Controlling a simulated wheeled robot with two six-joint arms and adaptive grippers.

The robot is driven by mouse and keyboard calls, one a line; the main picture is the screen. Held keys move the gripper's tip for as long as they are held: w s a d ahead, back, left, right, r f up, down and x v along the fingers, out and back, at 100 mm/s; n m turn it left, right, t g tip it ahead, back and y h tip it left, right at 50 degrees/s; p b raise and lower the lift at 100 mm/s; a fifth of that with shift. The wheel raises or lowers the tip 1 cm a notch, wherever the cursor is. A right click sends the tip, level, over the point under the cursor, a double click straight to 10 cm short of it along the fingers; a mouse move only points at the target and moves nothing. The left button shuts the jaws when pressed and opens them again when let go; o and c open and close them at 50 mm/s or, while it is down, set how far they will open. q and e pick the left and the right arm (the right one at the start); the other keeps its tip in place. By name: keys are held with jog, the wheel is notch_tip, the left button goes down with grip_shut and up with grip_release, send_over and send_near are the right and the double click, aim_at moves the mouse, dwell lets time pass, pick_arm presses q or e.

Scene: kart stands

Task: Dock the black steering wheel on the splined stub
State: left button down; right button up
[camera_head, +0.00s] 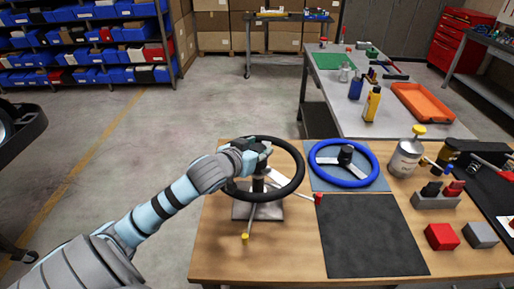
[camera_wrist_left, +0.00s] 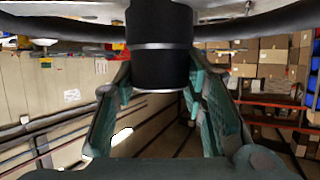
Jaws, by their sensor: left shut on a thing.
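The black steering wheel (camera_head: 299,175) is over the grey stand base (camera_head: 258,212) at the near left of the wooden bench. My left gripper (camera_head: 257,156) is shut on its hub from above. In the left wrist view the black hub (camera_wrist_left: 160,45) with a silver band lies between the teal fingers, and the dark rim (camera_wrist_left: 60,30) crosses the top. A dark upright post (camera_head: 258,187) shows through the wheel above the base. The hub hides the splined stub's top, so I cannot tell whether they touch. My right gripper is out of view.
Levers with a red knob (camera_head: 319,198) and a yellow knob (camera_head: 245,236) stick out by the stand. A blue steering wheel (camera_head: 372,178) lies to the right on a blue-grey mat. A dark mat (camera_head: 370,236) is bare. Blocks and a canister (camera_head: 405,157) stand farther right.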

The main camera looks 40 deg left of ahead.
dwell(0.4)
pick_arm(q)
jog(key=shift+r+p, duration=0.1)
jog(key=shift+p, duration=0.35)
jog(key=shift+f+b, duration=0.35)
jog(key=shift+f, duration=0.3)
jog(key=c, duration=1.3)
grip_release()
